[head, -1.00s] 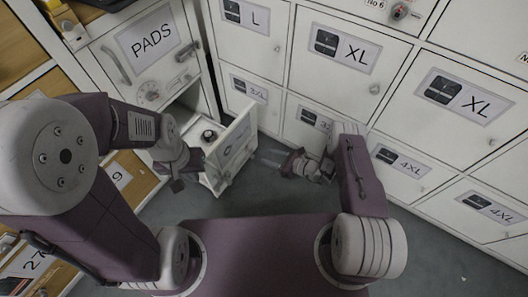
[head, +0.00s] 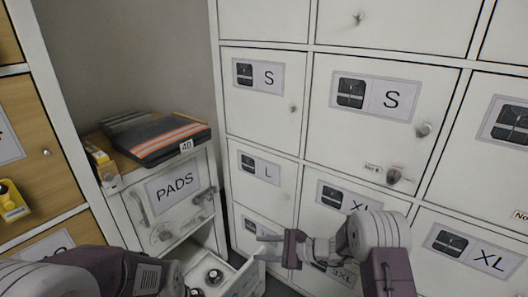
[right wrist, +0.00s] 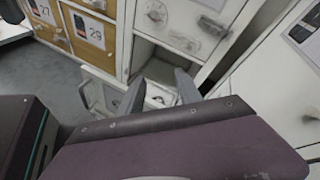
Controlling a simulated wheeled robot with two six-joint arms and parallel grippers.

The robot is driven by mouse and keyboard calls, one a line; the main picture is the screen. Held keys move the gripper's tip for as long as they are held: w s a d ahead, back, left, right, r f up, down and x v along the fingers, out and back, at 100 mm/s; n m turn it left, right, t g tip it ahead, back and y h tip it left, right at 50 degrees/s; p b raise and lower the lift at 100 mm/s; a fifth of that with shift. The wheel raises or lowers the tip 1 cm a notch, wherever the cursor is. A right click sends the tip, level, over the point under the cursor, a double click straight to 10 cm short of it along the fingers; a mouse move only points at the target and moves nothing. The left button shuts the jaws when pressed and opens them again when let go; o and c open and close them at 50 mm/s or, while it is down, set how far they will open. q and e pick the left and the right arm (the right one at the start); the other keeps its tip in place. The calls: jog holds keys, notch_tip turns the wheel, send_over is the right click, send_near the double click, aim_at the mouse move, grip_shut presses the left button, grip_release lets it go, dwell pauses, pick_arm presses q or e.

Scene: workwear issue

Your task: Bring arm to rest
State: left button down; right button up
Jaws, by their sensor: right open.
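My right arm comes up from the lower right in the head view. Its gripper (head: 268,249) is open and empty, with its fingers apart and pointing left, in front of the white lockers. In the right wrist view its two grey fingers (right wrist: 160,88) are spread with nothing between them, in front of the open drawer (right wrist: 103,97). My left arm crosses the lower left corner of the head view, and its gripper is cut off by the bottom edge.
The PADS cabinet (head: 170,190) has its lower drawer (head: 246,280) pulled out, close to my right gripper. A round dark item (head: 213,277) lies inside. Folded workwear (head: 158,137) lies on top of the cabinet. White lockers (head: 262,90) fill the right; wooden lockers (head: 30,150) stand left.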

jog(key=s+d+r+n+g+h+p, duration=0.1)
jog(key=s+d+r+n+g+h, duration=0.2)
jog(key=s, duration=0.5)
jog(key=s+r+n+g+h+p, duration=0.1)
jog(key=s+r+n+h, duration=0.1)
jog(key=s+r+n, duration=0.4)
jog(key=s+d+f+n+h, duration=0.3)
jog(key=s+d+h, duration=0.1)
jog(key=s+d, duration=0.25)
jog(key=s+d+f+n+h, duration=0.2)
jog(key=s+d+n+h, duration=0.25)
jog(key=d, duration=0.35)
pick_arm(q)
notch_tip(320, 180, up, 41)
jog(key=p, duration=3.8)
jog(key=shift+r, duration=0.2)
pick_arm(e)
notch_tip(320, 180, up, 38)
jog(key=w, duration=0.1)
jog(key=shift+w+d+m+y, duration=0.2)
jog(key=shift+m+y, duration=0.15)
